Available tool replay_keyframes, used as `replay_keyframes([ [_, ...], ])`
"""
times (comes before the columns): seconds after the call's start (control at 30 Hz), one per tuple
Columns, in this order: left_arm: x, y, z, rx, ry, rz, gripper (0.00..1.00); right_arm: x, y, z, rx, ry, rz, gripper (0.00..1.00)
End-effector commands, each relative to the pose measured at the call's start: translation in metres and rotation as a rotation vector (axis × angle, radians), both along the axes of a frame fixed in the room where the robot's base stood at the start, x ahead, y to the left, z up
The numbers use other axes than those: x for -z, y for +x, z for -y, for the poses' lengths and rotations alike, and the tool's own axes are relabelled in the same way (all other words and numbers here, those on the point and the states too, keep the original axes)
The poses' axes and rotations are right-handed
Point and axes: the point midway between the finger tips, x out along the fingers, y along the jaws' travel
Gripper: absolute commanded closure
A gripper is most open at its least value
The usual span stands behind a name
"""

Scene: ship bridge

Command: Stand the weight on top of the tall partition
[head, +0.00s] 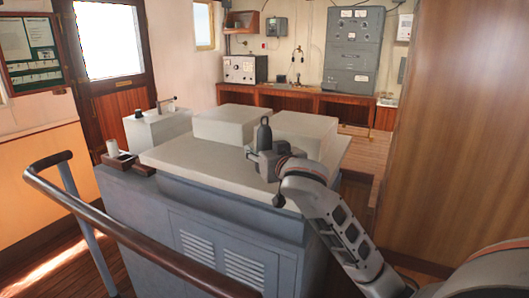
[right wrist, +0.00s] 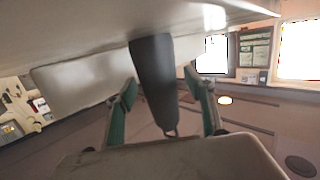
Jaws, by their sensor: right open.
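A dark, bottle-shaped weight (head: 265,133) stands upright on the pale top of the grey console, its lower part hidden behind my right gripper (head: 258,154). In the right wrist view the picture is turned over: the dark weight (right wrist: 153,78) hangs from the pale surface at the top, with a small loop at its lower end. The two green-padded fingers of my right gripper (right wrist: 160,93) are open on either side of it, with gaps visible on both sides. My left gripper is not in view.
The console top (head: 190,172) carries two pale raised boxes (head: 232,124) behind the weight; its front left is clear. A small wooden tray (head: 128,163) with a white cylinder sits at its left end. A dark handrail (head: 120,236) crosses the front. A wooden panel (head: 455,110) rises at right.

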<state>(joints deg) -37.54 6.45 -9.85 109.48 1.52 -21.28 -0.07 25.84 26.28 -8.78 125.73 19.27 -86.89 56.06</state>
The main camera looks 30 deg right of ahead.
Motion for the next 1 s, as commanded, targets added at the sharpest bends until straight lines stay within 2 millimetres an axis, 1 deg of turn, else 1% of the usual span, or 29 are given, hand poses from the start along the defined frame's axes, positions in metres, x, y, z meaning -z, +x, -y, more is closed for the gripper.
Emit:
replay_keyframes([
  [0.07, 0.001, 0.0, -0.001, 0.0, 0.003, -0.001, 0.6, 0.0, 0.0, 0.0, 0.0, 0.0, 0.0, 0.47],
  [0.1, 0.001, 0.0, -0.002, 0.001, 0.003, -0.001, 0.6, 0.0, 0.0, 0.0, 0.0, 0.0, 0.0, 0.49],
  [0.17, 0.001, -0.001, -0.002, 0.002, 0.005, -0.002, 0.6, 0.0, 0.0, 0.0, 0.0, 0.0, 0.0, 0.65],
  [0.2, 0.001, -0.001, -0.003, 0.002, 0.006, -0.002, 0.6, 0.0, 0.0, 0.0, 0.0, 0.0, 0.0, 0.75],
  [0.3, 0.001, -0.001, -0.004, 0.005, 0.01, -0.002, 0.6, 0.0, 0.0, 0.0, 0.0, 0.0, 0.0, 1.0],
  [0.37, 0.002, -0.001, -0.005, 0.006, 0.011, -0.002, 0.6, 0.0, 0.0, 0.0, 0.0, 0.0, 0.0, 1.0],
  [0.4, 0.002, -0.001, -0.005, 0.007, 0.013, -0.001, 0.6, -0.005, -0.001, 0.0, 0.0, -0.001, 0.01, 1.0],
  [0.67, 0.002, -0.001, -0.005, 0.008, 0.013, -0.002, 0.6, -0.006, -0.001, 0.0, 0.001, 0.0, 0.009, 1.0],
  [0.77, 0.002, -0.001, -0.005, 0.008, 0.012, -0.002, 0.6, -0.012, -0.001, 0.0, 0.002, 0.001, 0.012, 1.0],
  [0.87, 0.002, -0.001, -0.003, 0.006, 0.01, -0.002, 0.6, -0.023, -0.001, 0.0, 0.001, 0.002, 0.014, 1.0],
  [0.97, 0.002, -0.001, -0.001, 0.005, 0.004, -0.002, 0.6, -0.04, -0.001, 0.0, 0.0, 0.003, 0.015, 1.0],
  [1.0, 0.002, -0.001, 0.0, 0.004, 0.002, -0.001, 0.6, -0.049, -0.001, 0.0, 0.0, 0.003, 0.016, 1.0],
])
